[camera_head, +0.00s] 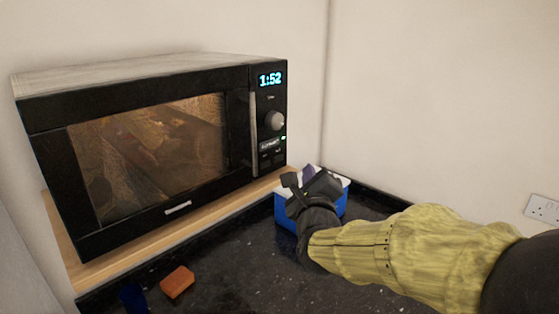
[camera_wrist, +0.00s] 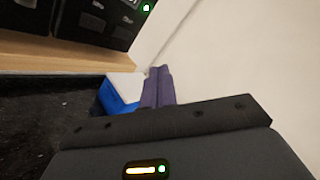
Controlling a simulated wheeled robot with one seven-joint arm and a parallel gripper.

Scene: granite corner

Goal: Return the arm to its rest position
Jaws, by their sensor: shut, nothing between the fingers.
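My gripper (camera_head: 308,171) is at the end of my yellow-sleeved arm, which reaches in from the right in the head view. It is in front of and partly over a blue box with a white top (camera_head: 284,216). In the wrist view, the two purple fingers (camera_wrist: 159,72) lie side by side, shut with nothing between them. The blue and white box (camera_wrist: 121,90) shows just left of the fingers there. Part of the box is hidden behind my gripper, and I cannot tell whether they touch.
A black microwave (camera_head: 150,150) reading 1:52 stands on a wooden board (camera_head: 85,272) at the left, its door shut. An orange block (camera_head: 177,282) and a dark blue item (camera_head: 133,298) are on the dark counter (camera_head: 235,265). A wall socket (camera_head: 542,209) is at the right.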

